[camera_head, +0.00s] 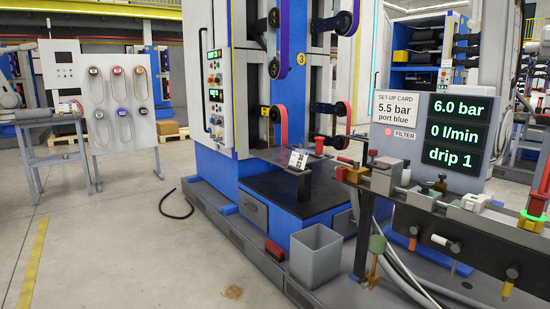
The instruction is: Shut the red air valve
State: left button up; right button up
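A display panel (440,163) behind the rail reads 6.0 bar, 0 l/min and drip 1. A set-up card (401,108) on it reads 5.5 bar, port blue. A red filter lamp shows below the card. Neither of my grippers is in view.
The rail (440,207) carries several small fittings, with hoses hanging below. A grey bin (316,256) and a red block (274,250) stand before the blue-and-white machine (211,100). A black hose lies on the floor. Floor at left is largely clear.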

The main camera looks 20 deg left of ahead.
aim_at(356, 164)
jog(key=u, duration=0.15)
jog(key=j+z, duration=0.15)
jog(key=z, duration=0.65)
jog(key=j+z, duration=0.35)
jog(key=j, duration=0.2)
jog(key=j+z, duration=0.4)
jog(key=j, duration=0.2)
jog(key=k+j+z, duration=0.1)
jog(key=j, duration=0.45)
jog(key=k+j+z, duration=0.1)
jog(key=j, duration=0.45)
